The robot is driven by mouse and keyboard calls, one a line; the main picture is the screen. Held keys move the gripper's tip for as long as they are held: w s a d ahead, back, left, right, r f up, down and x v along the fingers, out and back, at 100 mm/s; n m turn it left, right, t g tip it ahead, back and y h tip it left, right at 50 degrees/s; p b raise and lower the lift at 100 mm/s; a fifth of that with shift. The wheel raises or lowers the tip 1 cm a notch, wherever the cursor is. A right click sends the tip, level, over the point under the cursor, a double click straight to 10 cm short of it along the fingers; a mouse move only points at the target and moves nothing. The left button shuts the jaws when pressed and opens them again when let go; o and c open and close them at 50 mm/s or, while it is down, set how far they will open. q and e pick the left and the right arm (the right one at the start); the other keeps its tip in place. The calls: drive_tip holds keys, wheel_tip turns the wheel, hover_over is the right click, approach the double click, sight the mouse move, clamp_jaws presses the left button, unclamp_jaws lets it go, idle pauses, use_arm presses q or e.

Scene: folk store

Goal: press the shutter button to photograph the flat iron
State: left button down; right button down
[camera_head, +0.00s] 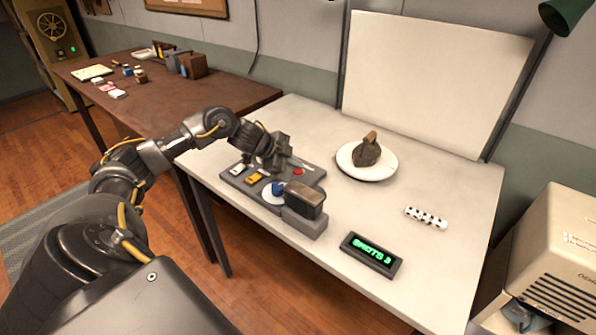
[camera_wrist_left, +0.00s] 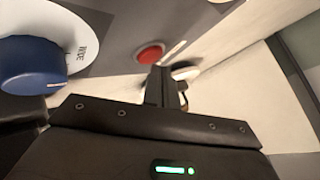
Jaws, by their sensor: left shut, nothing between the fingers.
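The flat iron (camera_head: 368,153), dark with a brown handle, sits upright on a round white plate (camera_head: 388,166) before the white backdrop. A grey control panel (camera_head: 233,179) on the table has a red button (camera_head: 298,171), which I take as the shutter button. It also shows in the left wrist view (camera_wrist_left: 150,54). My left gripper (camera_head: 290,163) is shut and empty, over the panel's far side close to the red button. In the left wrist view the fingertips (camera_wrist_left: 168,76) appear just beside the button; contact cannot be told. My right gripper is out of view.
The panel also holds a yellow switch (camera_head: 255,178), a white switch (camera_head: 237,169) and a blue knob (camera_head: 278,188). A dark boxy device (camera_head: 304,199) stands at its front corner. A display (camera_head: 371,255) reads "SHOTS 3". A black-and-white patterned bar (camera_head: 426,217) lies at right.

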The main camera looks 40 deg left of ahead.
sight(294, 171)
use_arm(q)
drive_tip(key=shift+f, duration=0.65)
idle(0.6)
drive_tip(key=shift+r, duration=0.1)
drive_tip(key=shift+r+p, duration=0.8)
drive_tip(key=shift+p, duration=0.05)
wheel_tip(294, 171, up, 5)
drive_tip(key=p, duration=0.5)
drive_tip(key=shift+r, duration=0.1)
drive_tip(key=shift+a, duration=0.1)
idle(0.8)
